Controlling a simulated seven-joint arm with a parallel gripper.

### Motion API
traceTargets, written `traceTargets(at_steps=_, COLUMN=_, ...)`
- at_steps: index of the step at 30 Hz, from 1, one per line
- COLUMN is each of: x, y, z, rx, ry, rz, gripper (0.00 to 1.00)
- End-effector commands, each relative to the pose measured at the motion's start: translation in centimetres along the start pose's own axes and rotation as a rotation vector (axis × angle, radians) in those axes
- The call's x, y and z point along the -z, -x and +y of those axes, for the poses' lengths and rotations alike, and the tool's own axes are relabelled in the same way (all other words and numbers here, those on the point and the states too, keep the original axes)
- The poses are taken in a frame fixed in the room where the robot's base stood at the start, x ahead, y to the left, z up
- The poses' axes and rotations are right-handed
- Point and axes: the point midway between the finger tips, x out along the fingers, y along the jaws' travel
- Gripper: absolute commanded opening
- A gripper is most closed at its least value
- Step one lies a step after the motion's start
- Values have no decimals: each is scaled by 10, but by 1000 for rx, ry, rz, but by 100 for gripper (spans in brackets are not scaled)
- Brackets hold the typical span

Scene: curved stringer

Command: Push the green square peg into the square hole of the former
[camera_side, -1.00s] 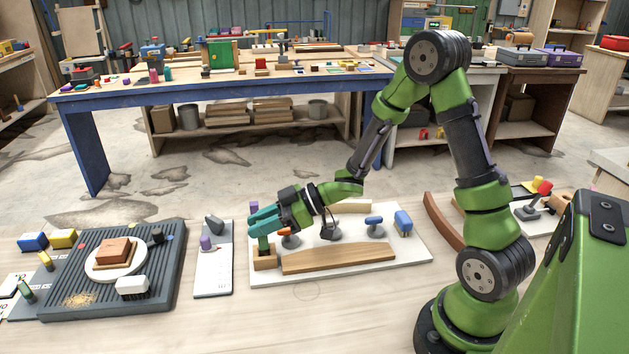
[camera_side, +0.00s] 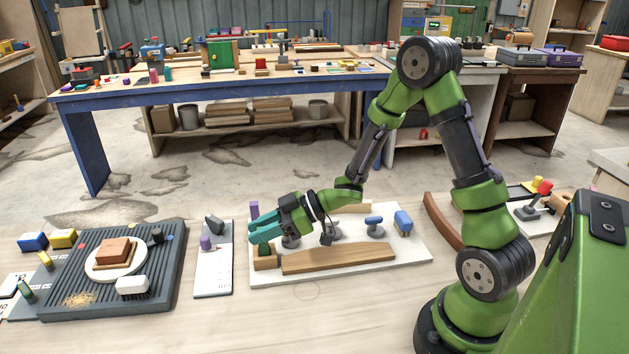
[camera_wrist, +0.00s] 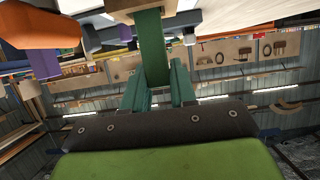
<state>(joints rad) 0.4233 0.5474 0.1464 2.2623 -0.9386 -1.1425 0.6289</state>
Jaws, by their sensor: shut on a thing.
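The green square peg (camera_side: 263,249) is upright at the wooden former (camera_side: 266,263), a small block at the left end of the white board. Only a short length of peg shows between the block and my gripper (camera_side: 262,230). My gripper is shut on the peg, its teal fingers just above the block. In the wrist view, the peg (camera_wrist: 152,48) runs from between the fingers (camera_wrist: 158,88) to the wooden former (camera_wrist: 142,6). The hole is hidden, and I cannot tell how deep the peg sits in it.
A long curved wooden piece (camera_side: 338,259) lies right of the former on the white board (camera_side: 410,252). Grey clamps, one with a blue handle (camera_side: 374,220), stand behind it. A purple post (camera_side: 254,208) stands behind my fingers.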

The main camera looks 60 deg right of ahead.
Motion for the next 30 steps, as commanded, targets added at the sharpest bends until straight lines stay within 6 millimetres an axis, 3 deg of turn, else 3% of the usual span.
traceTargets(at_steps=30, x=-24, y=-10, z=0, rx=-1, ry=-1, rz=1, gripper=0)
